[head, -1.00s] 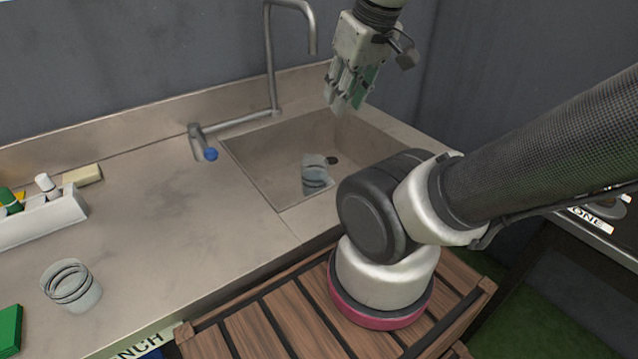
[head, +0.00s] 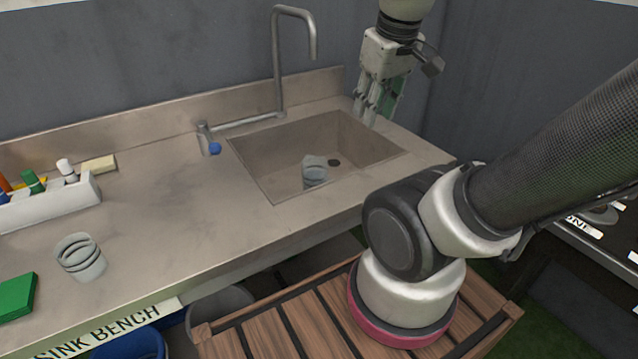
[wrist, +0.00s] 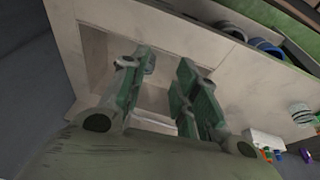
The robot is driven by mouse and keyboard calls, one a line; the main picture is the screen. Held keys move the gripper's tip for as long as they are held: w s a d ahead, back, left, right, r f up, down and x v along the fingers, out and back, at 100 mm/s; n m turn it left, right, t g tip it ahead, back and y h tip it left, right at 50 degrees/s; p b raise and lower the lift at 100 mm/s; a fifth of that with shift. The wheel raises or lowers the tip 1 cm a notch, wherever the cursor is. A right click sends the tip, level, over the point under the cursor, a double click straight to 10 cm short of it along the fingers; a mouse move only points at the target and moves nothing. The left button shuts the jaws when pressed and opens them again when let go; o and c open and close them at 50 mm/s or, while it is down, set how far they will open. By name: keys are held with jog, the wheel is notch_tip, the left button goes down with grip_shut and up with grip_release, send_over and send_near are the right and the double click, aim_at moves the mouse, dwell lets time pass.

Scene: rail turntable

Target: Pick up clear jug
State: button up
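A clear jug (head: 314,176) with a pointed lip stands in the sink basin (head: 270,165), near the drain. In the wrist view the jug (wrist: 150,63) shows just beyond one of my green fingers, partly covered by it. My gripper (head: 372,112) is above the back right corner of the sink, well above and to the right of the jug. Its fingers are apart in the wrist view (wrist: 163,62), with nothing held between them.
A tap (head: 280,60) rises behind the sink, with a blue-tipped lever (head: 213,148) to its left. Much of the counter left of the sink is clear.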

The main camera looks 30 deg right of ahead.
jog(key=w+d+f+n+g+h, duration=0.3)
jog(key=w+f+n, duration=0.15)
jog(key=w, duration=0.35)
jog(key=n+h, duration=0.5)
jog(key=n, duration=0.8)
send_near(319, 182)
jog(key=s+d+f, duration=0.2)
jog(key=s+f, duration=0.2)
jog(key=x, duration=0.8)
jog(key=shift+d+f, duration=0.15)
jog(key=shift+f, duration=0.1)
grip_shut()
